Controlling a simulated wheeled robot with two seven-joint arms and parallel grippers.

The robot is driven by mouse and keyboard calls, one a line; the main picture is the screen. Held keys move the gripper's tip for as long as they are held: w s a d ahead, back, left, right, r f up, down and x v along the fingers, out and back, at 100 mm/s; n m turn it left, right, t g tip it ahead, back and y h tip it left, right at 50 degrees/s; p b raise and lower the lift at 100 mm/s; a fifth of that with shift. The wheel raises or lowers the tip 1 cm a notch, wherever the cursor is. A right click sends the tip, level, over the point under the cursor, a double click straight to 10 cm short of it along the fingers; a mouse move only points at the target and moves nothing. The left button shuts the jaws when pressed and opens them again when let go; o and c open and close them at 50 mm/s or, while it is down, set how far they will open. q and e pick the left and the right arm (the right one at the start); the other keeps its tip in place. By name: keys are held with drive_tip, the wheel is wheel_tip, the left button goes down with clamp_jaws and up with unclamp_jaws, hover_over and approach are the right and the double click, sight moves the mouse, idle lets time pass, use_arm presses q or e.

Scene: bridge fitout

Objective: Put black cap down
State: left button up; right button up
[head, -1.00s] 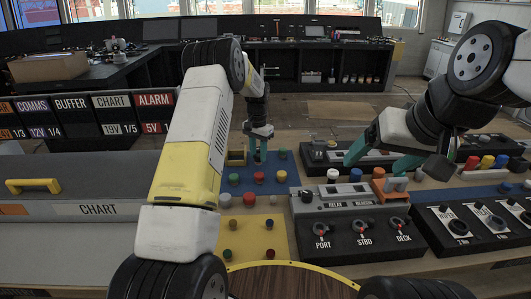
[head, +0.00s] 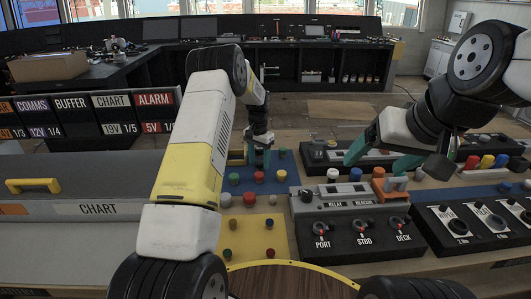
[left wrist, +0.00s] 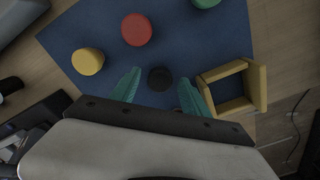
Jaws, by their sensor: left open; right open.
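The black cap (left wrist: 159,79) stands on the blue mat (left wrist: 75,29) in the left wrist view, seen from above. My left gripper (left wrist: 159,91) is open, with one teal finger on each side of the cap and a visible gap to both. In the head view my left gripper (head: 259,160) is low over the far part of the blue mat, and I cannot make out the cap there. My right gripper (head: 370,167) is open and empty above the dark control boxes on the right.
A yellow wooden frame (left wrist: 262,85) stands right of the cap. Yellow (left wrist: 88,61), red (left wrist: 136,29) and green (left wrist: 206,3) caps share the mat. A yellow mat (head: 255,225) with several small knobs lies nearer. The relay box (head: 350,208) is to the right.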

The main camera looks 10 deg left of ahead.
use_arm(q)
wheel_tip(320, 180, up, 12)
wheel_tip(320, 180, up, 10)
drive_tip(key=n+t, duration=0.1)
hover_over(259, 162)
drive_tip(key=s, duration=0.6)
drive_tip(key=s+r+n+t+h, duration=0.1)
drive_tip(key=s+r+t, duration=0.1)
drive_tip(key=s+r, duration=0.85)
drive_tip(key=s+f+n+t+h, duration=0.1)
drive_tip(key=s+f+n+t, duration=0.1)
drive_tip(key=s, duration=2.1)
drive_tip(key=shift+d+f+n+t, duration=0.3)
drive_tip(key=shift+n+t, duration=0.1)
drive_tip(key=shift+t, duration=0.2)
